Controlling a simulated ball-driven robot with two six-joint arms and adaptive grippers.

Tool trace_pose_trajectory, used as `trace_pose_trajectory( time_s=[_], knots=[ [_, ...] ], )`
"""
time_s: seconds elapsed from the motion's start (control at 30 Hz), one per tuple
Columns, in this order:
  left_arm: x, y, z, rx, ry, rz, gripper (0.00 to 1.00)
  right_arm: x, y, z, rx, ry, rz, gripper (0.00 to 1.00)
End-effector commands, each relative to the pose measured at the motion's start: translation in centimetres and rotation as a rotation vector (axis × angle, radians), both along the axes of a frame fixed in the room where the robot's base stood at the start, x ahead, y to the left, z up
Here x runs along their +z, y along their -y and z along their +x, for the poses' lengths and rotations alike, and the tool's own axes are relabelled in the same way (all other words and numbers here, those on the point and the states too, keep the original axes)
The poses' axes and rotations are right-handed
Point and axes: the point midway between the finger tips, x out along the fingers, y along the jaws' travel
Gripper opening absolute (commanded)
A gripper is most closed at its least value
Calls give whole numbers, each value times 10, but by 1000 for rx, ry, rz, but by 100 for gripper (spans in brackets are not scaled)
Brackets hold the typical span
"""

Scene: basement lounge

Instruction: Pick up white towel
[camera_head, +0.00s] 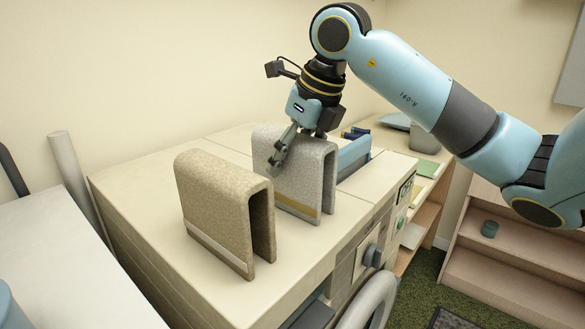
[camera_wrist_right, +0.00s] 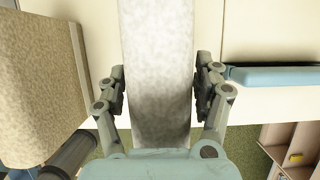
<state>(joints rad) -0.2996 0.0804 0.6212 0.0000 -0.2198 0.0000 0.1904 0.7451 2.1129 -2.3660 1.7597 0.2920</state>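The white towel (camera_head: 312,172) is folded over in an upright arch on the cream machine top, with a yellowish band near its lower edge. In the right wrist view the towel (camera_wrist_right: 158,70) runs down the middle. My right gripper (camera_head: 280,150) is at its upper part, pointing down. In the wrist view the fingers (camera_wrist_right: 160,92) are spread wide, one on each side of the towel, very close to its edges. I cannot tell whether they touch it. My left gripper is not in view.
A brown folded towel (camera_head: 215,205) stands upright to the left of the white one; it also shows in the wrist view (camera_wrist_right: 35,85). A blue object (camera_head: 354,157) lies just right of the white towel. A wooden shelf (camera_head: 510,250) stands at the right.

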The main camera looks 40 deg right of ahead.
Motion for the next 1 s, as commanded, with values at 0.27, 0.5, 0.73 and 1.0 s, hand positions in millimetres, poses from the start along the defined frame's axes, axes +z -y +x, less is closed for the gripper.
trace_pose_trajectory(
  time_s=[0.27, 0.5, 0.73, 1.0],
  knots=[
    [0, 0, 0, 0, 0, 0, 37, 0, 0, 0, 0, 0, 0, 29],
    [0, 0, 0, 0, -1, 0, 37, 0, 0, 0, 0, 0, 0, 13],
    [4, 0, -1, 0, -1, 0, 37, 2, 0, 0, 0, 0, 0, 13],
    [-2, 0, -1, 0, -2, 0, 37, 30, 1, 2, 1, 8, -3, 13]
  ],
)
